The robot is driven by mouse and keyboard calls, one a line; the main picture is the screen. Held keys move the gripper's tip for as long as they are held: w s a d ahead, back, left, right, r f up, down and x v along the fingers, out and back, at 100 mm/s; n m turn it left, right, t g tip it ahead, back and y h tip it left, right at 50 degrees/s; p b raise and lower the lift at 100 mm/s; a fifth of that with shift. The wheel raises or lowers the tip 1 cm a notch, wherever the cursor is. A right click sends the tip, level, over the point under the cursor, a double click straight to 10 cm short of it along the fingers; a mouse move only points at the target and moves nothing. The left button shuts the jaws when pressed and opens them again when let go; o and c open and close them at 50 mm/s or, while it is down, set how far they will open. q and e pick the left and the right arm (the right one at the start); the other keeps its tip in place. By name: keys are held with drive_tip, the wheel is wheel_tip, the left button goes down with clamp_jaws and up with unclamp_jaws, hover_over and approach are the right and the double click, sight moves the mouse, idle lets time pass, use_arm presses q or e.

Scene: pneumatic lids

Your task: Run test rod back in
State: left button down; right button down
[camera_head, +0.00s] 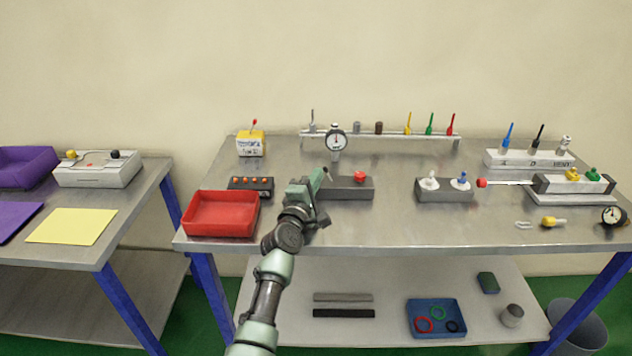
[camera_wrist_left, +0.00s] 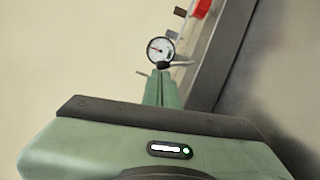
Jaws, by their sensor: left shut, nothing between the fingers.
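A rod with a red knob (camera_head: 482,183) sticks out to the left from a grey and white cylinder block (camera_head: 543,185) at the right of the steel workbench. A stretch of bare thin rod shows between knob and block. My left gripper (camera_head: 320,176) is shut and empty, above the bench left of its middle, well left of the red knob. In the left wrist view the closed fingers (camera_wrist_left: 163,88) point toward a round dial gauge (camera_wrist_left: 160,49). The rod is not seen in that view. My right gripper is not in view.
The dial gauge (camera_head: 335,140) stands behind my left gripper, by a dark block with a red button (camera_head: 360,176). A block with white and blue fittings (camera_head: 444,190) stands between my gripper and the rod. A red tray (camera_head: 221,232) is at left. The bench front is mostly clear.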

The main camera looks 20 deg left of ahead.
use_arm(q)
drive_tip(key=shift+r, duration=0.1)
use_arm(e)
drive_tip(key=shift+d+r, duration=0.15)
use_arm(q)
drive_tip(key=shift+r+p, duration=0.1)
drive_tip(key=shift+p, duration=0.3)
drive_tip(key=shift+d+m+p, duration=0.15)
drive_tip(key=shift+m+p, duration=0.15)
drive_tip(key=shift+m, duration=0.1)
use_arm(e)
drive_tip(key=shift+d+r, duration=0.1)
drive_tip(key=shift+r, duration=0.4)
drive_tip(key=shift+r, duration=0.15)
